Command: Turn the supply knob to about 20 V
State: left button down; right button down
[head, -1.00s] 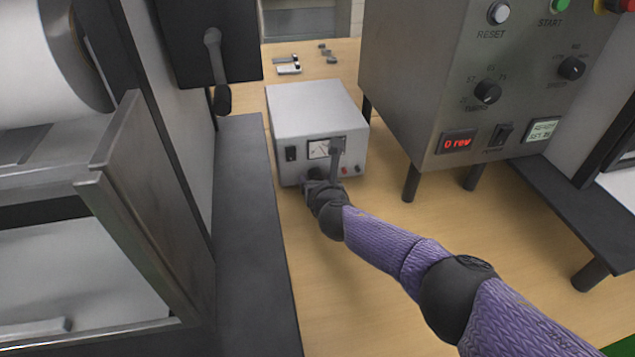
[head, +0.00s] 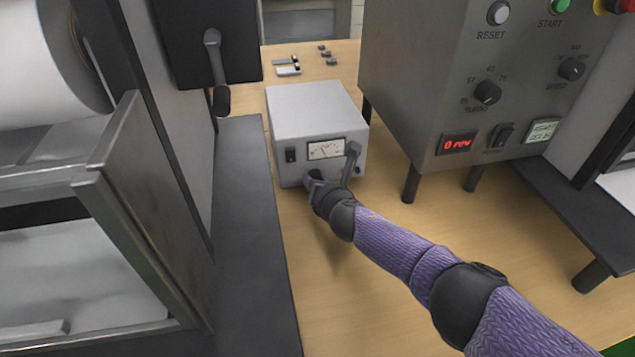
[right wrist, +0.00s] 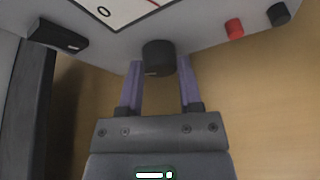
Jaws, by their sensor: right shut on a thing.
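The supply is a light grey box (head: 315,110) on the bench, with a needle meter (head: 326,149) on its front. The meter's numbers are too small to read in the head view; the right wrist view shows only its lower edge (right wrist: 125,14), with a 0. The black supply knob (right wrist: 159,57) is below the meter in the right wrist view. My right gripper (right wrist: 160,75) is shut on the knob, one purple finger on each side. In the head view my right gripper (head: 322,184) hides the knob. My left gripper is out of view.
A black rocker switch (head: 290,154) is left of the meter. Red (right wrist: 234,28) and black (right wrist: 279,13) terminals are to the right. A steel control cabinet (head: 440,90) stands on legs at right. A dark crank handle (head: 217,75) hangs at upper left.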

jog(key=shift+f+m+y, duration=0.1)
jog(key=shift+m+y, duration=0.3)
jog(key=shift+m, duration=0.1)
jog(key=shift+m+y+b, duration=0.3)
jog(key=shift+m+y, duration=0.1)
jog(key=shift+m, duration=0.1)
jog(key=shift+d+m, duration=0.1)
jog(key=shift+m, duration=0.2)
